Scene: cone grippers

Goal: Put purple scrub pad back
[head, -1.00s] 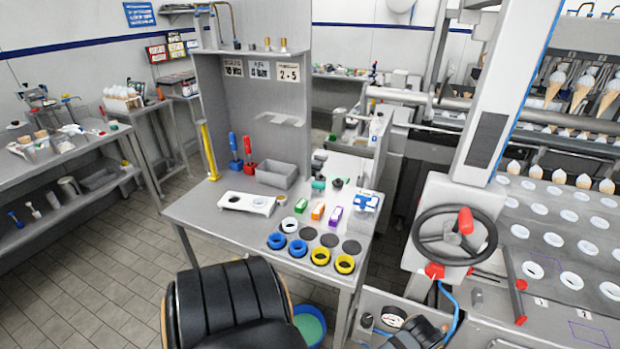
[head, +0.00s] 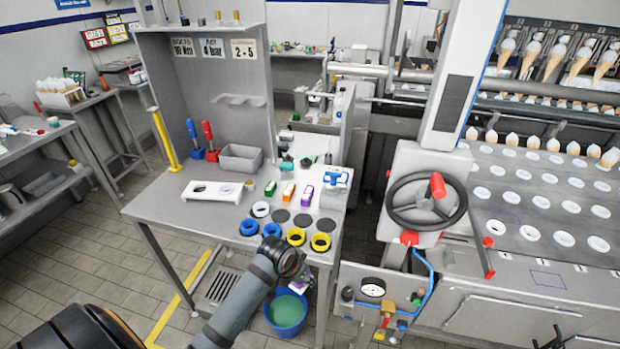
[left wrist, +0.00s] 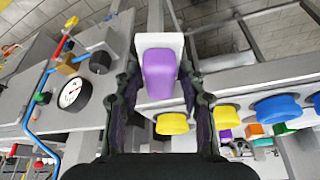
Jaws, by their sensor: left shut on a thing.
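The purple scrub pad (left wrist: 160,76) is purple with a white part (left wrist: 152,42) and sits between the fingers of my left gripper (left wrist: 160,100) in the left wrist view. My left gripper (head: 299,280) is shut on it. In the head view it is just in front of the table's front edge, mostly hidden behind my wrist. A row of a green block (head: 270,188), an orange block (head: 288,190) and another purple block (head: 306,194) stands on the table (head: 165,212). Dark tips at the bottom right edge look like my right gripper (head: 554,341); their opening is unclear.
Blue rings (head: 248,227) and yellow rings (head: 320,241) line the table's front edge, with dark discs behind. A blue bucket (head: 287,314) stands below the table. A gauge panel (head: 373,288) and a handwheel (head: 427,200) are to the right. The table's left front is clear.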

